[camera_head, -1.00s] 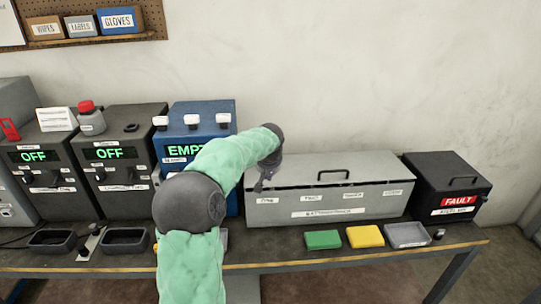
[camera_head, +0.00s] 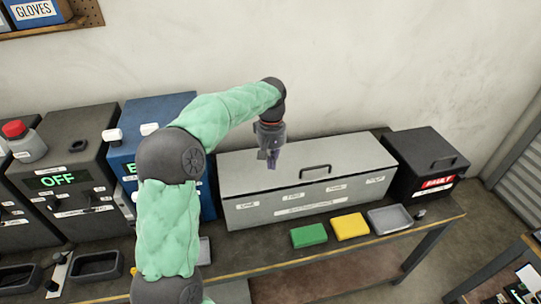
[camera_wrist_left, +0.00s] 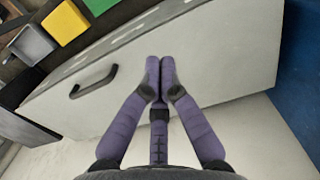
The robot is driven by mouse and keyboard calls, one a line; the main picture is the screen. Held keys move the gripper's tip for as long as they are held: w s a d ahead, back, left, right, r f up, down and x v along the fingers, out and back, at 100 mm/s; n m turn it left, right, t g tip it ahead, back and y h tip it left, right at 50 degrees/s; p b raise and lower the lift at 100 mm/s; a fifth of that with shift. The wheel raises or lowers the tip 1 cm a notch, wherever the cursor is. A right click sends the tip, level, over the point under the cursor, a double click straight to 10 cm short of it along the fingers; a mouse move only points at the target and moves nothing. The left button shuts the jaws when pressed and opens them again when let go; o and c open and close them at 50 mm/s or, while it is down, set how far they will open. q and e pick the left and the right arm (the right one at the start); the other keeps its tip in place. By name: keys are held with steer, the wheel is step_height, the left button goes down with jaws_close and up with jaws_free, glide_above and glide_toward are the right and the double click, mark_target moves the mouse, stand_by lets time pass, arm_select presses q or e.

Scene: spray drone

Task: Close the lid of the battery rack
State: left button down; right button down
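The battery rack (camera_head: 290,208) is a long grey box with labels along its front, on the bench in the head view. Its lid (camera_head: 345,153) lies flat on top, with a dark handle (camera_head: 316,171) near the front edge. The lid (camera_wrist_left: 200,60) also fills much of the left wrist view. My left gripper (camera_head: 272,163) points down over the left part of the lid. Its purple fingertips (camera_wrist_left: 160,65) are together with nothing between them. I cannot tell whether they touch the lid. My right gripper is out of view.
A black FAULT box (camera_head: 425,165) stands right of the rack. Green (camera_head: 309,235) and yellow (camera_head: 350,226) blocks and a grey tray (camera_head: 390,219) lie in front. A blue unit (camera_head: 160,115) stands left, partly behind my arm.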

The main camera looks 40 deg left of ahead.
mark_target(272, 188)
arm_select(q)
steer(key=f, duration=0.2)
steer(key=f+b, duration=0.1)
steer(key=f, duration=0.2)
steer(key=f+b, duration=0.1)
steer(key=f, duration=0.2)
steer(key=shift+s+d+f, duration=0.2)
steer(key=shift+d, duration=0.05)
steer(key=shift+s+d+f+t+y+b, duration=0.1)
steer(key=shift+f+t+y+b, duration=0.15)
steer(key=shift+f+b, duration=0.4)
steer(key=shift+s+d+f+t+y+b, duration=0.15)
steer(key=shift+f+y+b, duration=0.1)
steer(key=shift+f+b, duration=0.35)
